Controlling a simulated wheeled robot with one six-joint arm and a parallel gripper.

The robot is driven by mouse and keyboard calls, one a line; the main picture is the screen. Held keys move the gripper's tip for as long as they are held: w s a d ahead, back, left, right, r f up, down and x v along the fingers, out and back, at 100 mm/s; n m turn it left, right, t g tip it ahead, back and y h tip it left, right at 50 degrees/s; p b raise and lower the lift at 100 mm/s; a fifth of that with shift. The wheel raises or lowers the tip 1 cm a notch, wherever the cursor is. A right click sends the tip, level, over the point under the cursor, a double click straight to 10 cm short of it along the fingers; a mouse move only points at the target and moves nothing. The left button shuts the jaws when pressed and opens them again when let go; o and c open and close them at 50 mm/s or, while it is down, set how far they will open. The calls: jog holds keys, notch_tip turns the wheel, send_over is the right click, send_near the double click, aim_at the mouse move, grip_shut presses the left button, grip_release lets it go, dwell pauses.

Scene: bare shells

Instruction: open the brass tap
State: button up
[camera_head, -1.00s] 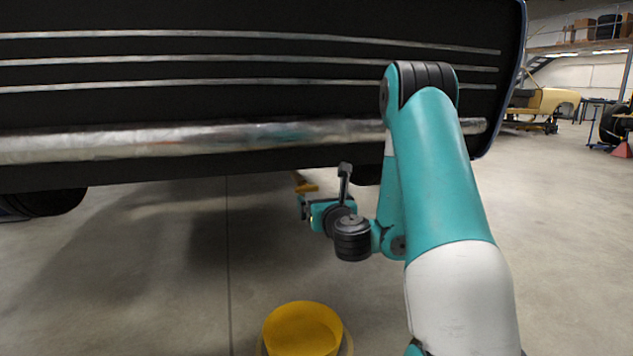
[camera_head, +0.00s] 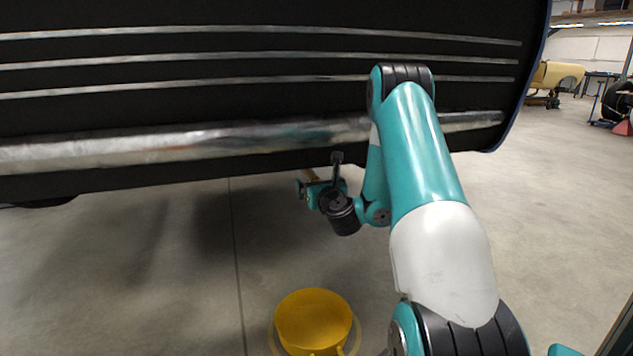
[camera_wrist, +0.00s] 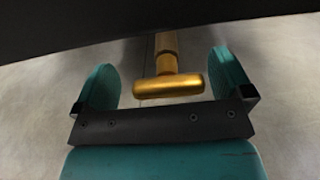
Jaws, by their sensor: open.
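The brass tap shows in the wrist view as a stem with a crosswise bar handle (camera_wrist: 169,86) at its near end. In the head view only a small brass piece (camera_head: 311,175) shows below the dark shell, beside my gripper (camera_head: 304,188). In the wrist view my gripper (camera_wrist: 166,72) is open, with one teal finger on each side of the tap. The bar lies between the fingers near the palm, with gaps at both ends. The tap's far end is hidden under the dark shell's edge.
A big dark shell (camera_head: 250,105) with metal strips hangs close above my gripper. A yellow bucket (camera_head: 313,325) stands on the floor below. A cream car body (camera_head: 556,76) stands far off at right. The concrete floor around is mostly clear.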

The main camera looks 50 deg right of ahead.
jog(key=shift+s+d, duration=0.1)
jog(key=shift+d, duration=0.1)
jog(key=c, duration=0.3)
jog(key=shift+s+d, duration=0.1)
jog(key=c, duration=0.6)
